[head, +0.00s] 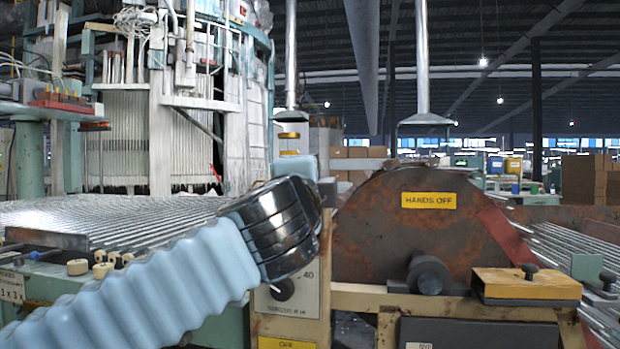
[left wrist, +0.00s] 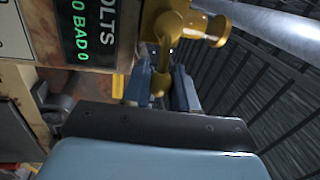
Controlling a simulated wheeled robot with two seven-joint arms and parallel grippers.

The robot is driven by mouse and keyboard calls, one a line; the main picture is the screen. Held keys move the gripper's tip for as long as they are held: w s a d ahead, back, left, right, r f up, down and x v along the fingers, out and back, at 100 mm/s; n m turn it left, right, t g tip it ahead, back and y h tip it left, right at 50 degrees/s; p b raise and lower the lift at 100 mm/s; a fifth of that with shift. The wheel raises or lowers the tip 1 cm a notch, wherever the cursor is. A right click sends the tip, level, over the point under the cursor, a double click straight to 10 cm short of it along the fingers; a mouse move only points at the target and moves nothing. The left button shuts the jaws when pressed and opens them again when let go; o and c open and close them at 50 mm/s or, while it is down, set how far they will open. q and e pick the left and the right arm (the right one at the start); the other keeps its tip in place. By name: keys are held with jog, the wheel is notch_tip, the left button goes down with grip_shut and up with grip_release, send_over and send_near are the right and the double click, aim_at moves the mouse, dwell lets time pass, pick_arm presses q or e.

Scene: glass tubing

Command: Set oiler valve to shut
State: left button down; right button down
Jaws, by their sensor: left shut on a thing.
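The oiler valve is a brass-yellow fitting (left wrist: 190,28) at the top of the left wrist view. Its yellow lever (left wrist: 160,82) reaches down in that picture, between the two fingers of my left gripper (left wrist: 161,73). The left gripper is shut on this lever. In the head view my left arm, in a pale blue ribbed sleeve, comes in from the left. Its black wrist hides the fingers and most of the space around the valve. I cannot tell the lever's exact angle on the valve. My right gripper is in neither view.
A display box (left wrist: 85,35) with green digits sits close beside the valve. A rusty round guard (head: 385,235) marked HANDS OFF stands right of my wrist. An ochre box (head: 525,284) is at the lower right. Glass tubes (head: 110,222) lie on the left.

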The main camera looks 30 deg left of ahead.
pick_arm(q)
jog(key=shift+f+m, duration=0.2)
jog(key=shift+m, duration=0.2)
jog(key=c, duration=0.9)
grip_release()
